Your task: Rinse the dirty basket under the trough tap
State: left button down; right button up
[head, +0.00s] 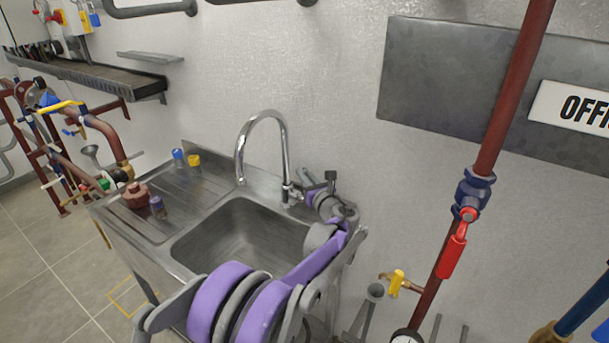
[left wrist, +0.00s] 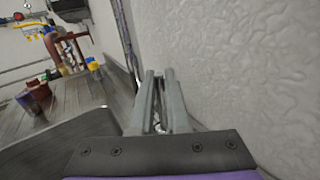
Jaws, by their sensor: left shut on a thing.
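The curved chrome tap (head: 262,130) stands at the back of the steel trough (head: 235,235); its spout hangs over the basin. My left gripper (head: 297,189) is at the tap's base on its right side. Its fingers (left wrist: 160,98) are nearly together, shut on a small part there, seemingly the tap lever, mostly hidden by the fingers. No water shows under the spout. I cannot surely tell which item is the dirty basket. A small dark cylinder with a bluish top (head: 158,207) stands on the drainboard beside a red-brown fitting (head: 136,195). The right gripper is not in view.
A blue-topped piece (head: 179,158) and a yellow-topped piece (head: 194,161) stand at the back of the drainboard. The wall is close behind the tap. A red-brown pipe with a red-handled valve (head: 453,250) rises at right. My arm covers the trough's front right.

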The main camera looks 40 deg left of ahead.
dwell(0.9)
pick_arm(q)
jog(key=shift+s+f, duration=0.1)
jog(key=shift+s, duration=0.1)
jog(key=shift+s+n+y+b, duration=0.4)
jog(key=shift+n, duration=0.2)
jog(key=c, duration=0.9)
grip_release()
jog(key=shift+d, duration=0.1)
jog(key=v, duration=1)
jog(key=shift+s+d, duration=0.25)
jog(key=shift+d, duration=0.05)
